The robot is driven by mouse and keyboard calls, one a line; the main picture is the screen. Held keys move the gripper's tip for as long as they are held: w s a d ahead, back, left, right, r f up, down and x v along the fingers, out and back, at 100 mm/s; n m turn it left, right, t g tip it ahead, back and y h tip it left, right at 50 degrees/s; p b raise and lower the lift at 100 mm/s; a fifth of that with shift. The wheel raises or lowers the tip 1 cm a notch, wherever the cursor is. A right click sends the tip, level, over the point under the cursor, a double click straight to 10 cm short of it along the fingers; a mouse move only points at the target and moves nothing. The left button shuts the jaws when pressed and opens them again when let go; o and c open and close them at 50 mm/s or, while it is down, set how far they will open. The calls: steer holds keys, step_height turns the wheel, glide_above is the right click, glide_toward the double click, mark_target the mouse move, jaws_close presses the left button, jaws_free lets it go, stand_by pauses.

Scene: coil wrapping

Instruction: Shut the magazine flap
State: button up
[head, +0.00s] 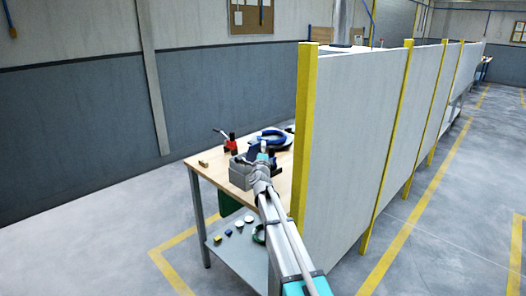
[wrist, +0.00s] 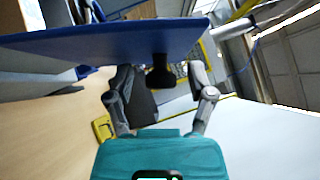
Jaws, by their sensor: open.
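A dark blue flat panel, which looks like the magazine flap (wrist: 110,42), stretches across the upper part of the wrist view. A black knob (wrist: 160,73) hangs from its near edge. My gripper (wrist: 160,82) is open, with one finger on each side of the knob in the picture. I cannot tell whether either finger touches it. In the head view the end of my arm (head: 262,160) is over the workbench, beside a grey block-like body (head: 240,172) and dark blue parts. The fingers and flap are not clear there.
The wooden workbench (head: 212,172) also holds a red and black device (head: 230,146), a blue ring-shaped thing (head: 272,138) and a small wooden block (head: 203,163). A tall partition with a yellow post (head: 304,130) stands close on the right. Several small items lie on the lower shelf (head: 225,258).

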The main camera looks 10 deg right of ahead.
jaws_close()
steer(key=shift+d, duration=0.25)
steer(key=shift+a, duration=0.2)
steer(key=shift+w+a+r, duration=0.1)
